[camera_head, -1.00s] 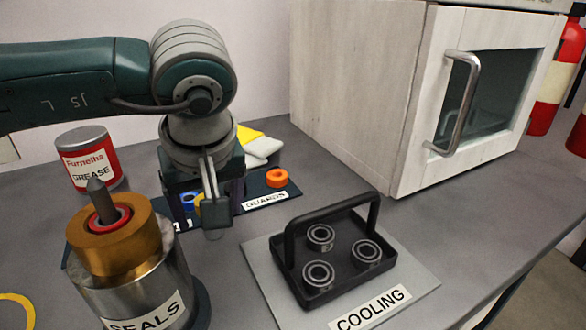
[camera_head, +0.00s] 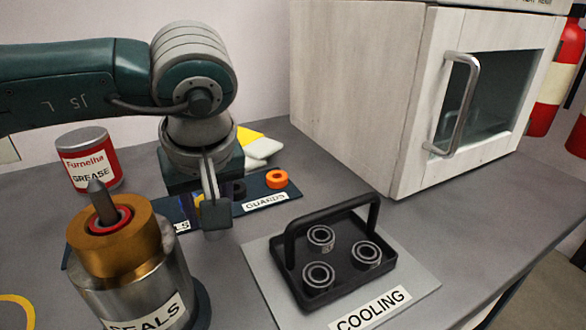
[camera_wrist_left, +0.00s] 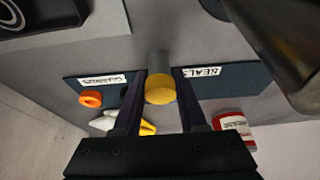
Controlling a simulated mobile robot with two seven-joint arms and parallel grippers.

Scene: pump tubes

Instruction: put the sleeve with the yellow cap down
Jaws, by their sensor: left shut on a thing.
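My left gripper (camera_head: 214,213) is shut on the sleeve (camera_wrist_left: 158,62), a grey cylinder with a round yellow cap (camera_wrist_left: 160,89). In the wrist view the cap faces the camera between the two fingers, and the sleeve points away toward the grey table. In the head view the near finger hides most of the sleeve. My right gripper is not in view.
The GUARDS mat (camera_head: 255,199) holds an orange ring (camera_head: 277,178). The bearing tray (camera_head: 332,288) stands on the COOLING plate at right. The metal SEALS cylinder (camera_head: 150,290) is near left, with a red grease can (camera_head: 90,160) behind. A white cabinet (camera_head: 365,90) stands behind.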

